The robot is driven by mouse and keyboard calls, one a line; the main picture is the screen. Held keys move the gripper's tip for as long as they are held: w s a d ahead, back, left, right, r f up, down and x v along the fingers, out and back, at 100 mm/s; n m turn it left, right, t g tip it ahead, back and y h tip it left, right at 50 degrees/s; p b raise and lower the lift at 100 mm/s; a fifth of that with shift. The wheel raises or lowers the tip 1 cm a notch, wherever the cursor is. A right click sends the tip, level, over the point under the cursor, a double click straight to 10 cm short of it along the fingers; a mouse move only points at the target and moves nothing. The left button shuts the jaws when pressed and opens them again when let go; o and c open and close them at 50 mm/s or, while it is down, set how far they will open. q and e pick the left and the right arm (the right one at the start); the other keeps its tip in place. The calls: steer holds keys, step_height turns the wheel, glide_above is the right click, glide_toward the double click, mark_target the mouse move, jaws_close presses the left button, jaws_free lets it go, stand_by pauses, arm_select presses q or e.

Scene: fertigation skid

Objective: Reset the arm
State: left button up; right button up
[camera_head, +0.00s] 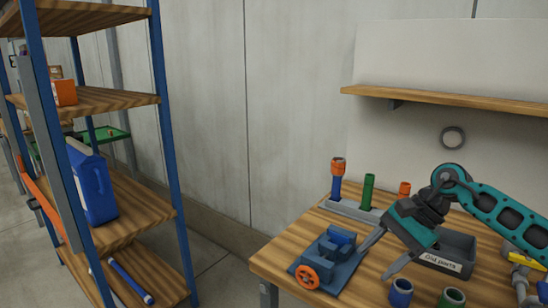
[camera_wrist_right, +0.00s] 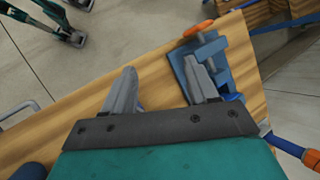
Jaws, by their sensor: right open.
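My right arm reaches in from the right in the head view. Its right gripper (camera_head: 373,265) is open, with its two grey fingers spread over the front of the wooden workbench (camera_head: 283,255). Nothing shows between the fingers, which also appear apart in the right wrist view (camera_wrist_right: 160,66). The blue vise-like fixture with an orange handwheel (camera_head: 307,277) lies just left of the fingers in the head view. In the wrist view the blue fixture (camera_wrist_right: 216,47) is beyond and partly behind one finger. My left gripper is not in the head view.
A grey bin labelled "Old parts" (camera_head: 440,262) is partly behind the gripper. A rack (camera_head: 345,208) holds coloured upright parts behind it. Blue (camera_head: 401,292) and green (camera_head: 451,298) cups stand at the front. A wall shelf (camera_head: 440,98) is above; a blue-posted shelving unit (camera_head: 160,100) stands left.

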steer(key=s+a+f+m+t+y, duration=0.1)
steer(key=s+a+m+t+y, duration=0.25)
steer(key=a+m+y, duration=0.45)
steer(key=s+a+f+m+t+y, duration=0.1)
steer(key=s+a+m+t+y, duration=0.2)
steer(key=a+m, duration=0.8)
steer(key=s+d+f+n+t+h, duration=0.1)
steer(key=s+d+f+n+h, duration=0.3)
steer(key=f+n, duration=0.3)
steer(key=s+d+f+n+t+h, duration=0.1)
steer(key=s+d+f+n+h, duration=0.4)
steer(key=n, duration=0.9)
steer(key=s+d+f+n+t+h, duration=0.2)
steer(key=s+d+f+n+h, duration=0.2)
steer(key=f+n, duration=0.6)
steer(key=s+n+h, duration=0.1)
steer(key=s+h, duration=0.1)
steer(key=shift+d+f+h, duration=0.2)
steer(key=shift+f+h, duration=0.2)
